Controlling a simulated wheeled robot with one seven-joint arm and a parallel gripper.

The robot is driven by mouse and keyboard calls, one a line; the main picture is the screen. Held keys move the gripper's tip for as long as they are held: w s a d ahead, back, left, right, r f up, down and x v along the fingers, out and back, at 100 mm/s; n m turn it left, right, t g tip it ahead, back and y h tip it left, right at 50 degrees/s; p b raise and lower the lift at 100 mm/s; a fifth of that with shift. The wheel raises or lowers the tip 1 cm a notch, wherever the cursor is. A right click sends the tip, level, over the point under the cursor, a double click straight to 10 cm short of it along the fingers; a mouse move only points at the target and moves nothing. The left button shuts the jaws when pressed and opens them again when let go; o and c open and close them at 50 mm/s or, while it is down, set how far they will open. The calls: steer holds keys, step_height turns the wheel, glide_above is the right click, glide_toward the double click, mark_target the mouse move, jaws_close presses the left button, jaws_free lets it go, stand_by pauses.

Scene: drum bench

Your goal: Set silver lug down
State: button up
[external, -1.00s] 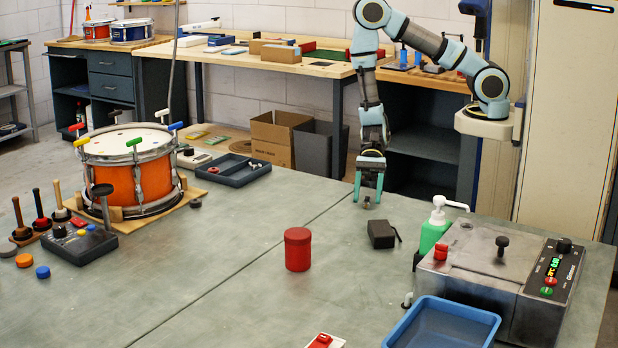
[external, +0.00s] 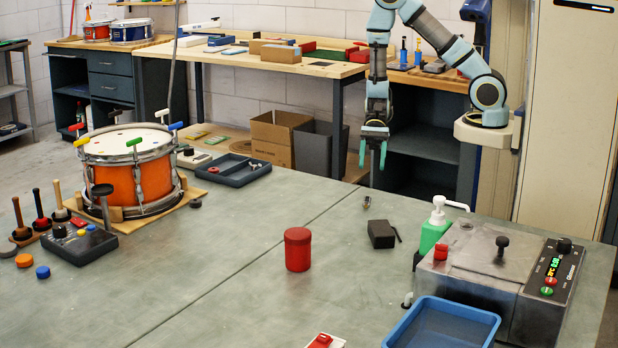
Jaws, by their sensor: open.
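The silver lug (external: 367,202) is a small metal piece resting on the grey-green bench (external: 240,240), near its far edge, left of a dark box. My gripper (external: 374,165) is above and behind it, pointing down with its teal fingers apart and nothing between them. The gripper and the lug are clear of each other. The lug is too small here to make out its exact pose.
A dark box (external: 381,234) stands right beside the lug. A red canister (external: 298,249), a green pump bottle (external: 434,227), a metal machine (external: 490,260) and a blue tray (external: 440,325) stand nearer. An orange drum (external: 137,185) is at left. The bench middle is mostly clear.

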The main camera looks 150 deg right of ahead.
steer(key=a+n+g+y, duration=0.1)
steer(key=a+n, duration=0.1)
steer(key=a, duration=0.1)
steer(key=a+r+n+g+y, duration=0.1)
steer(key=a+n+g, duration=0.1)
steer(key=a, duration=0.1)
steer(key=a+n+g+y, duration=0.1)
steer(key=a+n, duration=0.1)
steer(key=a, duration=0.1)
steer(key=shift+w+a+r+n+g, duration=0.2)
steer(key=shift+w+r+n+g, duration=0.05)
steer(key=shift+w+n+g, duration=0.15)
steer(key=s+a+r+n+g+h, duration=0.1)
steer(key=s+a+n+g+h, duration=0.15)
steer(key=a+n+g, duration=0.6)
steer(key=w+a+r+n+t+h, duration=0.2)
steer(key=r+n+h, duration=0.3)
steer(key=n, duration=1)
steer(key=shift+w+a+r+t+h, duration=0.35)
steer(key=shift+w+a+t, duration=0.05)
steer(key=shift+w+t, duration=0.15)
